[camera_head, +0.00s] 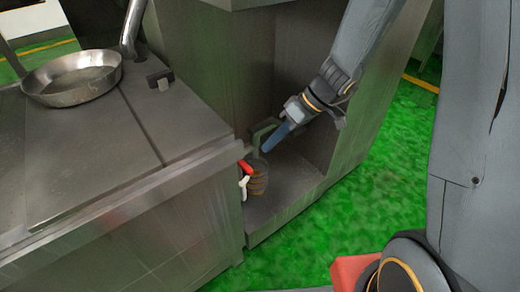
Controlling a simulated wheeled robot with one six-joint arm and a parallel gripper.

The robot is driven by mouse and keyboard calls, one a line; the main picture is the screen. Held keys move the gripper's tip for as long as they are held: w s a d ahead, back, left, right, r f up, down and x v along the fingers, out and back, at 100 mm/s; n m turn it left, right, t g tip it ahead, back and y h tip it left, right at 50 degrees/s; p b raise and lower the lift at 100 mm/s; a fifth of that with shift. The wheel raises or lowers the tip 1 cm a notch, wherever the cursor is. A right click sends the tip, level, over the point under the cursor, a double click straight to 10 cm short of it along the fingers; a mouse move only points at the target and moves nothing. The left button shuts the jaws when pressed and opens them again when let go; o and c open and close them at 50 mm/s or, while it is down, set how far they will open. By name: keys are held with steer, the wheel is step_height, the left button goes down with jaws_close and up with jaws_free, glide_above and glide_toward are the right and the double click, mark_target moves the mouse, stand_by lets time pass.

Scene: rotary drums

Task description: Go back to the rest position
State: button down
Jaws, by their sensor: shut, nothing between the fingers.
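My gripper (268,149) reaches down from the upper right into an open recess in a grey metal cabinet (345,155). Its slim blue fingers are shut and look empty. Just below and left of the fingertips is a small brown ribbed drum (259,180), partly hidden by the counter's corner. A red and white part (244,176) sits at the drum's left side. A dark bracket (262,131) stands behind the fingertips. I cannot tell whether the fingertips touch the bracket or the drum.
A metal counter (80,150) fills the left, with a round steel pan (75,78) and a small dark fitting (160,78) on it. The cabinet walls surround the gripper closely. The green floor (385,180) is open to the right of the cabinet.

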steer(key=p+v, duration=0.2)
steer(key=v, duration=0.5)
steer(key=s+a+r+m+h, duration=0.1)
steer(key=s+a+r+h, duration=0.1)
steer(key=s+a, duration=0.35)
steer(key=s+a+r+m+h, duration=0.1)
steer(key=s+a+h, duration=0.1)
steer(key=s, duration=0.7)
steer(key=s+a+r+m+h, duration=0.1)
steer(key=s+a+r+h, duration=0.2)
steer(key=s, duration=0.5)
steer(key=d+r+m+p, duration=0.3)
steer(key=d+r+p, duration=0.6)
steer(key=r+p, duration=0.3)
steer(key=d+r+m+p, duration=0.3)
steer(key=d+r+p, duration=0.7)
steer(key=r+p, duration=0.3)
steer(key=p, duration=0.3)
steer(key=shift+w+d+r+m, duration=0.2)
steer(key=shift+d+r+m, duration=0.05)
steer(key=shift+d+m, duration=0.15)
